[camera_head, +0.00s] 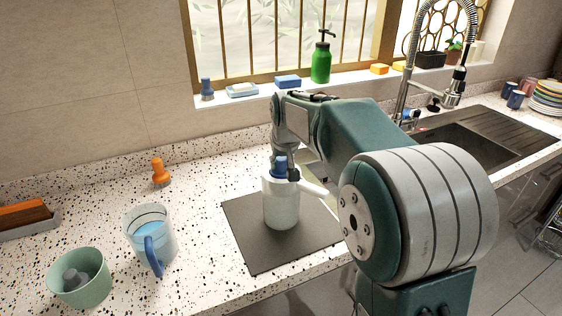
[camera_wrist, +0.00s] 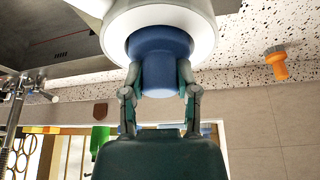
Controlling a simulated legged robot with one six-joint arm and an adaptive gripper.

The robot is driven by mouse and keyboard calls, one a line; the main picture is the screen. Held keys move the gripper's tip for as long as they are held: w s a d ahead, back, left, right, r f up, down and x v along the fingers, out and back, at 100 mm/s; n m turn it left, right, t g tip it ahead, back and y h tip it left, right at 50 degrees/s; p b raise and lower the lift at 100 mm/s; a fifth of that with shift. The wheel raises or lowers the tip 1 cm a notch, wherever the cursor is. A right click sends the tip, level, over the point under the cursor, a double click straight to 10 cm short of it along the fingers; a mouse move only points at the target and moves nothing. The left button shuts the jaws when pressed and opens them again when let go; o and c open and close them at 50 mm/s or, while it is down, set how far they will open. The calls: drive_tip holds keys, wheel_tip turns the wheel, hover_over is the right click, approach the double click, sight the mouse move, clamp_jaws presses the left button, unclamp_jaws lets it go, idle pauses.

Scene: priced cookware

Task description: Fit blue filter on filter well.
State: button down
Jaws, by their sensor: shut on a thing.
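The blue filter (camera_head: 279,163) is a blue cylinder at the mouth of the white filter well (camera_head: 281,207). The well stands upright on a dark grey mat, with a light handle or spout on its right. In the wrist view the wider end of the blue filter (camera_wrist: 160,48) lies within the round white rim of the well (camera_wrist: 190,12). My gripper (camera_wrist: 163,82) is shut on the filter, one finger on each side. The filter's lower end is hidden inside the rim, so I cannot tell how deep it sits.
A clear measuring cup (camera_head: 150,236) with bluish liquid and a green bowl (camera_head: 80,277) with a grey piece stand left. An orange filter-like piece (camera_head: 160,173) stands behind them. A green soap bottle (camera_head: 321,60) is on the sill. The sink (camera_head: 470,140) is at right.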

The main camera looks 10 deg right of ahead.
drive_tip(key=shift+f, duration=0.15)
drive_tip(key=shift+c, duration=1.4)
unclamp_jaws()
drive_tip(key=shift+o, duration=1.4)
drive_tip(key=v, duration=1.2)
